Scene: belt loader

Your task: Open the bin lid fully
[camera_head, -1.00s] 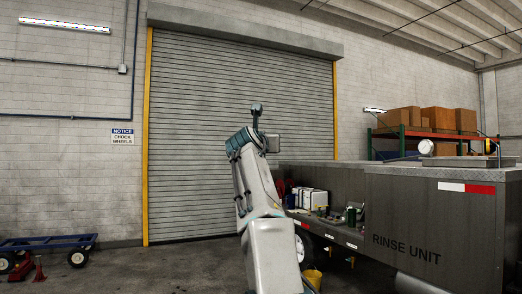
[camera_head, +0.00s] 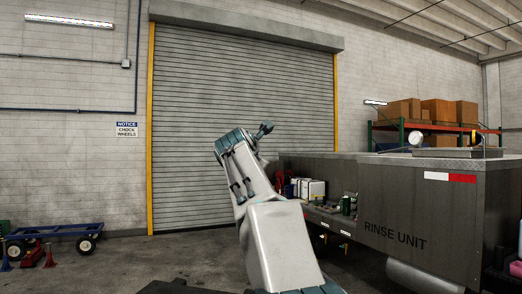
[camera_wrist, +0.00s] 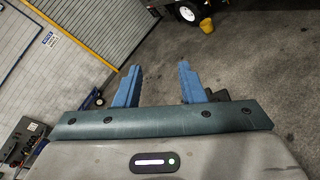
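I cannot make out a bin or a bin lid with certainty in either view. My gripper (camera_wrist: 159,68) shows in the wrist view with its two blue fingers apart and nothing between them.
A grey rinse unit (camera_head: 395,200) fills the right side, with a shelf of bottles and a white box (camera_head: 312,189). A roller door (camera_head: 240,90) stands behind. A blue cart (camera_head: 55,231) is at left. A yellow bucket (camera_wrist: 207,25) stands on the floor.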

